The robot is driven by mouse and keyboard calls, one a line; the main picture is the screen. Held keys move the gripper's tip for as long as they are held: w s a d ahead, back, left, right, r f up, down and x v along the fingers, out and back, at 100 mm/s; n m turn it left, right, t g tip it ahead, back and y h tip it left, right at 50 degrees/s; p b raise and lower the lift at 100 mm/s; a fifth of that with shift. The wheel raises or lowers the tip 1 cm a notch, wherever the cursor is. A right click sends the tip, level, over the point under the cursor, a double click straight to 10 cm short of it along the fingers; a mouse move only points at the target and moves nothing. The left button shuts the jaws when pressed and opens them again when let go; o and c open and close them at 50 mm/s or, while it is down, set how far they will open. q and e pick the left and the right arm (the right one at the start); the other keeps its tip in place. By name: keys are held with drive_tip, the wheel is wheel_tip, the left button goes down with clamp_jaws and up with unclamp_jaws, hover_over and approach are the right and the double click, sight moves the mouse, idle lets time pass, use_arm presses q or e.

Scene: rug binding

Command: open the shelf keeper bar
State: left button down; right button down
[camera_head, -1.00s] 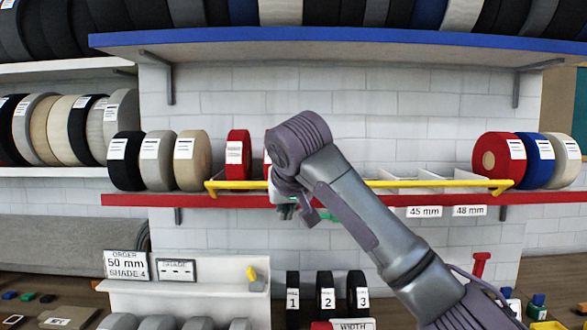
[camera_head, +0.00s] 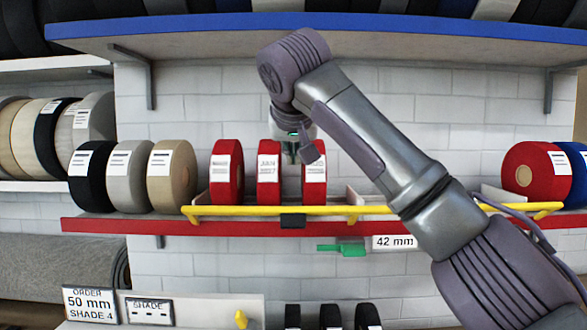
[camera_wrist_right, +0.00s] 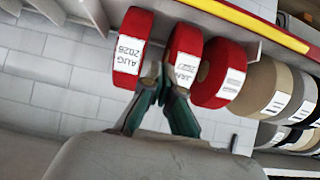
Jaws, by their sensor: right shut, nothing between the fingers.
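The yellow keeper bar (camera_head: 400,210) runs along the front of the red shelf (camera_head: 190,228), low across three red rolls (camera_head: 227,172). The bar also shows at the top right of the right wrist view (camera_wrist_right: 255,22). My right gripper (camera_head: 292,158) is above the bar, in front of the gap between the middle and right red rolls. In the right wrist view its green fingers (camera_wrist_right: 164,75) are shut and empty, apart from the bar. My left gripper is not in view.
Black, grey and beige rolls (camera_head: 172,175) stand left of the bar, and a red and a blue roll at the right. A blue shelf (camera_head: 220,28) overhangs above. A green tag (camera_head: 342,248) hangs below the red shelf beside a 42 mm label (camera_head: 395,242).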

drive_tip(key=w+f+p, duration=0.1)
drive_tip(key=f, duration=0.1)
drive_tip(key=w+f+p, duration=0.1)
drive_tip(key=f, duration=0.1)
drive_tip(key=w+f+p, duration=0.1)
drive_tip(key=f+p, duration=0.1)
drive_tip(key=f, duration=0.1)
drive_tip(key=shift+w, duration=0.15)
drive_tip(key=shift+f, duration=0.2)
